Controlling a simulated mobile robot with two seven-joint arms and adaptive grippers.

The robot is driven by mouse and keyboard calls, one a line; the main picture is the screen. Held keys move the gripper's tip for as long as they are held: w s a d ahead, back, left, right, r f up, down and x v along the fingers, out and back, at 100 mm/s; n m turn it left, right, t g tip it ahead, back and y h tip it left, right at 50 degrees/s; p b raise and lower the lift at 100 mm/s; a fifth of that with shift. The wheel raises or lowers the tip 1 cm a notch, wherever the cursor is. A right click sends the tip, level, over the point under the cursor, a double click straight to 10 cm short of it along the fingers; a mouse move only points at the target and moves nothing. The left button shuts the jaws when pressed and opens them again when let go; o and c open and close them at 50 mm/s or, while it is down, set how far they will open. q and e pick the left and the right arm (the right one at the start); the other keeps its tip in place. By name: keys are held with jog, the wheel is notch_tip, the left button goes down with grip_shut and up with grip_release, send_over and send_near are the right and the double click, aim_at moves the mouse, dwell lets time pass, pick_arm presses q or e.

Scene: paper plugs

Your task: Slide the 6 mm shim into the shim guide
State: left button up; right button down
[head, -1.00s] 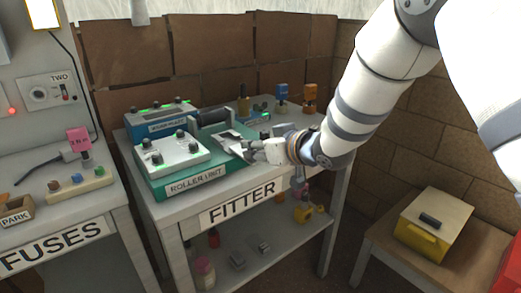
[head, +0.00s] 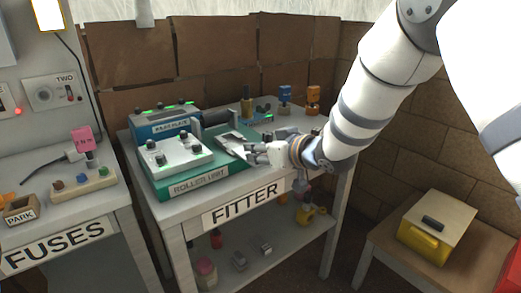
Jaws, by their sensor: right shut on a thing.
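My right gripper (head: 249,152) reaches in from the right over the right end of the green roller unit (head: 205,190) on the FITTER bench. Its fingers are shut on a small, thin pale piece, probably the shim (head: 236,147). Grey and dark parts lie just beyond the fingertips on top of the unit. I cannot tell which of these is the shim guide, or whether the held piece touches it. The 6 mm marking is not readable. My left gripper is not in view.
A white control box (head: 178,153) with knobs and a blue unit (head: 165,122) stand left of the gripper. Blue (head: 285,95) and orange (head: 313,98) items stand at the bench's back right. A yellow box (head: 430,232) sits on a lower table at right.

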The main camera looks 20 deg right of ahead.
aim_at(244, 139)
jog(key=shift+r, duration=0.1)
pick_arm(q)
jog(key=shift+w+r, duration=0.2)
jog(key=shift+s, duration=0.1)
pick_arm(e)
jog(key=shift+w, duration=0.1)
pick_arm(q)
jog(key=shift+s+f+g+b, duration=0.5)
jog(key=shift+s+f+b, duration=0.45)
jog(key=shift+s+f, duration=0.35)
pick_arm(e)
jog(key=shift+w+a, duration=0.4)
jog(key=shift+w, duration=0.65)
jog(key=shift+w+a, duration=0.4)
jog(key=shift+w, duration=0.7)
jog(key=shift+w+a, duration=0.4)
jog(key=shift+w, duration=0.65)
jog(key=c, duration=1.2)
grip_release()
